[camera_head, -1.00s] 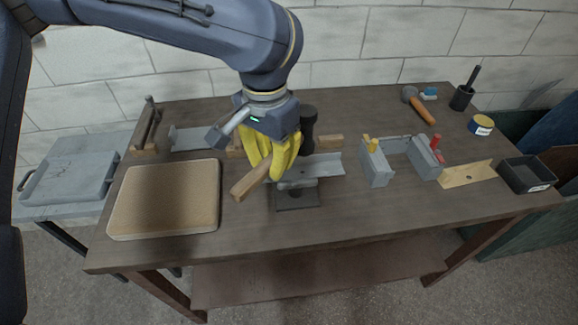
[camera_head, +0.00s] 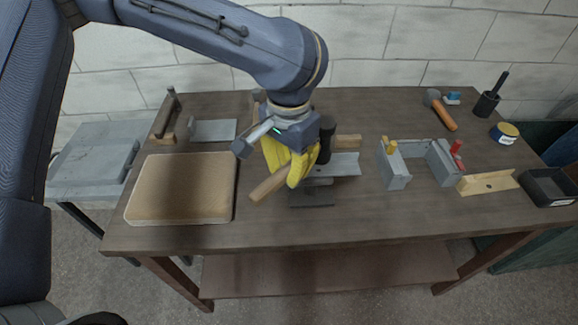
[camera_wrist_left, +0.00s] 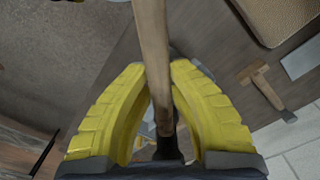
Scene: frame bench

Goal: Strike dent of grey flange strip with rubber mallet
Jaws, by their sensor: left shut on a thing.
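My left gripper (camera_head: 288,168) has yellow fingers shut around the wooden handle of the rubber mallet. The mallet's handle (camera_head: 268,186) points down and to the left, and its black head (camera_head: 327,138) is on the right side of the gripper. The grey flange strip (camera_head: 344,165) lies on a dark stand (camera_head: 312,198) just below and right of the head. I cannot tell whether head and strip touch. The dent is not visible. In the left wrist view the handle (camera_wrist_left: 152,50) runs between the fingers to the black head (camera_wrist_left: 168,147). My right gripper is out of view.
A tan pad (camera_head: 182,190) lies at left. Grey blocks (camera_head: 393,166) with yellow and red pegs stand right of the strip. A hammer (camera_head: 443,114), a dark cup (camera_head: 486,104) and a black tray (camera_head: 549,188) are farther right. The table's front middle is clear.

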